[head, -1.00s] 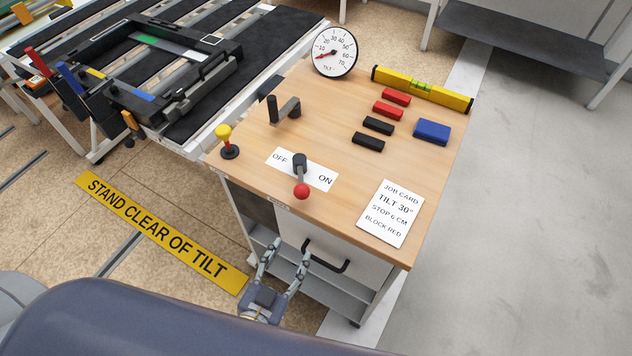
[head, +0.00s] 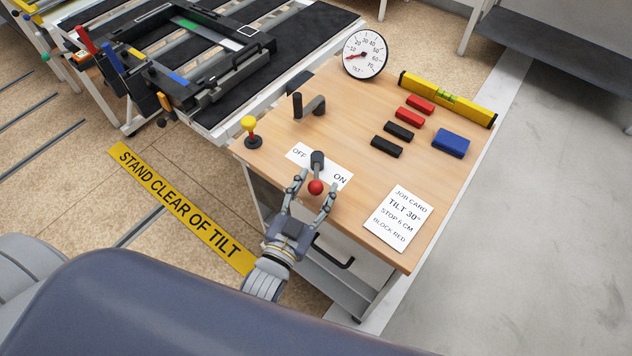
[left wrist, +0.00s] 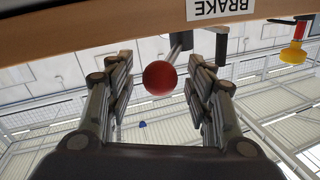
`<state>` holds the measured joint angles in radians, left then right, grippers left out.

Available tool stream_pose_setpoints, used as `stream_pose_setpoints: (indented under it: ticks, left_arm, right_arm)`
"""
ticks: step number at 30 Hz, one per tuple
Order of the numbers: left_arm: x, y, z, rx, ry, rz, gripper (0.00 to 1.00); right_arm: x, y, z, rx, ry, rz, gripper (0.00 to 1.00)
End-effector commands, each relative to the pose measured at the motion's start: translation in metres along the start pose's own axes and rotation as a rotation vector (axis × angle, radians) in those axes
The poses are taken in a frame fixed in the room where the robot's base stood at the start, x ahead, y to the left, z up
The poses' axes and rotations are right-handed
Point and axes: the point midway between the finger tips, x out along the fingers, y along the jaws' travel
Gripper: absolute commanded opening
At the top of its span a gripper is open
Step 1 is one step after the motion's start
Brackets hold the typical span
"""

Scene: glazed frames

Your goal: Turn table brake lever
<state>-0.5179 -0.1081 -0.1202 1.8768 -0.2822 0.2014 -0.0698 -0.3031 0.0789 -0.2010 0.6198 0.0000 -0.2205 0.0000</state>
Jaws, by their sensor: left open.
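The brake lever has a dark pivot (head: 317,158) and a red ball knob (head: 315,187). It stands on a white OFF/ON plate (head: 299,152) near the bench's front edge, and its knob points toward that edge. My left gripper (head: 314,189) is open, with one finger on each side of the knob. In the left wrist view the red knob (left wrist: 160,78) sits between the open fingers (left wrist: 157,70), with gaps visible on both sides. A BRAKE label (left wrist: 222,6) shows on the bench edge there. My right gripper is not in view.
On the wooden bench (head: 345,120) are a yellow-topped plunger (head: 249,128), a dark crank (head: 308,105), a tilt dial (head: 364,54), a yellow level (head: 447,97), several blocks and a job card (head: 398,218). A tilt table (head: 270,80) stands behind left.

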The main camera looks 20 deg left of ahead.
Motion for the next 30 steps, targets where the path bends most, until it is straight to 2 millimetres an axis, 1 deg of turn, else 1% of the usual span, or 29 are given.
stream_pose_setpoints:
  ticks: [1, 4, 13, 14, 15, 17, 18, 19, 20, 30]
  left_arm:
    - [0.0045, -0.0003, -0.0010, 0.000, 0.000, 0.000, 0.49]
    - [0.0094, -0.0001, -0.0003, 0.000, 0.000, 0.000, 0.49]
    - [0.0107, -0.0001, 0.0004, -0.001, -0.001, 0.000, 0.49]
    - [0.0107, -0.0001, 0.0004, -0.001, -0.001, 0.000, 0.42]
    - [0.0107, 0.0000, 0.0004, -0.001, -0.001, 0.000, 0.33]
    - [0.0106, 0.0000, 0.0004, -0.001, -0.001, 0.000, 0.19]
    - [0.0106, -0.0001, 0.0003, -0.001, -0.001, 0.000, 0.10]
    - [0.0106, -0.0001, 0.0003, -0.001, -0.001, 0.000, 0.04]
    - [0.0106, -0.0001, 0.0003, -0.001, -0.001, 0.000, 0.00]
    - [0.0096, -0.0029, 0.0002, 0.003, 0.003, 0.023, 0.00]
  right_arm:
    - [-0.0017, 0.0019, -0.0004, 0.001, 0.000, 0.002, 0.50]
    - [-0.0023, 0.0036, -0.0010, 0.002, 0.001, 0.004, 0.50]
    - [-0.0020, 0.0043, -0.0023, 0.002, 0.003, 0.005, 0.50]
    - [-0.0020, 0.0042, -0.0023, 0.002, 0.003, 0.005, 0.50]
    - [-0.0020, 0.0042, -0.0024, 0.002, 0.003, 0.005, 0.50]
    - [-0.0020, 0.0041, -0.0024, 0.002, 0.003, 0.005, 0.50]
    - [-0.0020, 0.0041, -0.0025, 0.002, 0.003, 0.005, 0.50]
    - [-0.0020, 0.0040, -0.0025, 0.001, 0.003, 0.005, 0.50]
    - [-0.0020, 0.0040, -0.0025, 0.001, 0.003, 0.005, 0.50]
    - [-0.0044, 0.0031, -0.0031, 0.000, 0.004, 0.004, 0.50]
